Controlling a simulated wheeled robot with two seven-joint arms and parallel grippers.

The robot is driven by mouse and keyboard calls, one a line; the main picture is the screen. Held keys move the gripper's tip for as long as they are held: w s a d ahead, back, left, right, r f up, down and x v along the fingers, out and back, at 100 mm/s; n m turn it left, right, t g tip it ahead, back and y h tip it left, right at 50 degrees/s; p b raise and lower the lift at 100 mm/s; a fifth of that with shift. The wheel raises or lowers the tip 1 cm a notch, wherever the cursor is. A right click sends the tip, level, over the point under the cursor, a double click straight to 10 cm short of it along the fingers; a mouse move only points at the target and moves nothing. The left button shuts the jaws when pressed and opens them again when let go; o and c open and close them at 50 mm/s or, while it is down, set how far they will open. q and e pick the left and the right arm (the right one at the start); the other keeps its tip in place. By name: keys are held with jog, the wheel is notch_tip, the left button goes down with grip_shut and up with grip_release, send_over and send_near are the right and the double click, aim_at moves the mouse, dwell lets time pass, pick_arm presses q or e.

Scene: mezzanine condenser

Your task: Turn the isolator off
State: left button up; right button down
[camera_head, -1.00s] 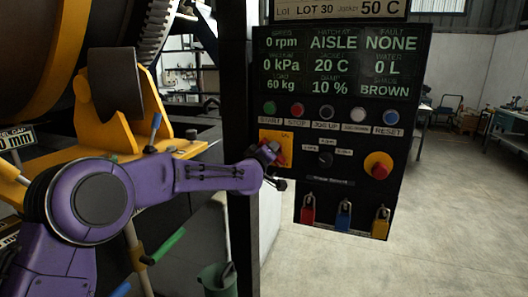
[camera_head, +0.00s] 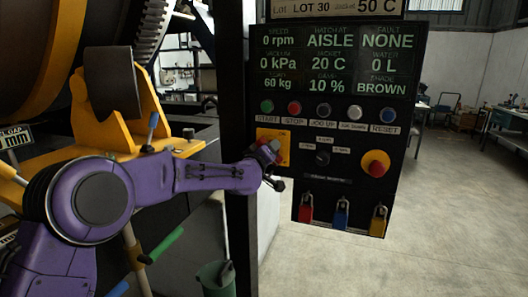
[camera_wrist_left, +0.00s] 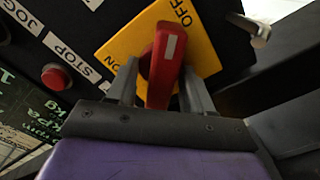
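The isolator is a yellow plate (camera_wrist_left: 205,60) with a red handle (camera_wrist_left: 166,62) on the dark control panel (camera_head: 345,185). In the left wrist view the handle stands nearly upright, its white-marked end between the ON and OFF labels, nearer OFF. My left gripper (camera_wrist_left: 162,82) has one finger on each side of the handle. A gap shows on the handle's left side; contact on its right cannot be told. In the head view the yellow plate (camera_head: 284,136) is partly hidden behind my left gripper (camera_head: 268,158). My right gripper is not in view.
A button row with a red STOP button (camera_head: 294,108) sits just above the isolator. A red knob on yellow (camera_head: 375,163) is to its right, and coloured padlocks (camera_head: 341,214) hang below. A dark post (camera_head: 240,200) stands left of the panel. Open floor lies to the right.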

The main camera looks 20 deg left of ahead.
pick_arm(q)
jog(key=shift+s, duration=0.3)
jog(key=s+b, duration=0.4)
jog(key=s, duration=0.6)
jog(key=shift+a, duration=0.2)
